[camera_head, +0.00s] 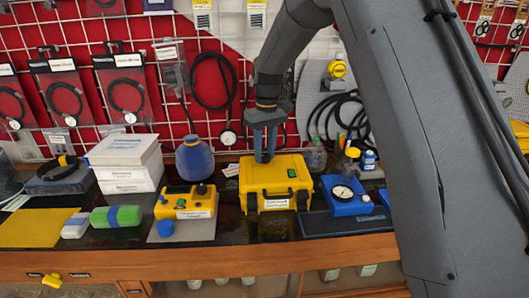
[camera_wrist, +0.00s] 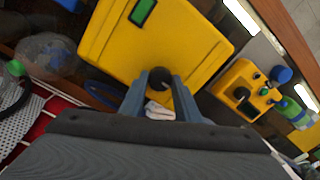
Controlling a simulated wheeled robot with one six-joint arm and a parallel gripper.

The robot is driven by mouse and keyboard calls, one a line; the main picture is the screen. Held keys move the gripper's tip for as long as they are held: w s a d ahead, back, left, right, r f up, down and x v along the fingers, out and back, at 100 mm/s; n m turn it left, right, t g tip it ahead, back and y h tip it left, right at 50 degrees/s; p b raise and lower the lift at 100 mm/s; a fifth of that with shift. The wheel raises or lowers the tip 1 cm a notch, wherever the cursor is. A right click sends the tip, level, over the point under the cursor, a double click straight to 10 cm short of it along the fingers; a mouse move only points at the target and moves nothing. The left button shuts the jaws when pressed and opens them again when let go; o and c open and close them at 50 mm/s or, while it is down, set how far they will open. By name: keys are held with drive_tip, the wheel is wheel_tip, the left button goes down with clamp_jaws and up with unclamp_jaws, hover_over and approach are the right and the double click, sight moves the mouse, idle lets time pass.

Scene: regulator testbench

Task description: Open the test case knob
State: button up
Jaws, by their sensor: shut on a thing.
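The yellow test case (camera_head: 275,180) stands shut on the dark bench top, with a label on its front and a green patch on its lid. Its lid fills much of the wrist view (camera_wrist: 150,40). My gripper (camera_head: 264,158) points down at the rear left part of the lid. In the wrist view my gripper (camera_wrist: 158,88) has its two blue-grey fingers either side of a dark round knob (camera_wrist: 159,77) at the case's edge, shut on it.
A yellow tester (camera_head: 186,202) stands left of the case, with a blue round flask (camera_head: 194,158) behind it. A blue gauge unit (camera_head: 346,195) stands close on the right. White boxes (camera_head: 126,162) are farther left. A wire grid with hanging cables rises behind.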

sight(266, 155)
drive_tip(key=shift+w+r, duration=0.1)
drive_tip(key=o, duration=1)
drive_tip(key=shift+o, duration=0.2)
drive_tip(key=shift+d+r+b, duration=0.15)
drive_tip(key=shift+r+b, duration=1)
drive_tip(key=shift+r, duration=2.75)
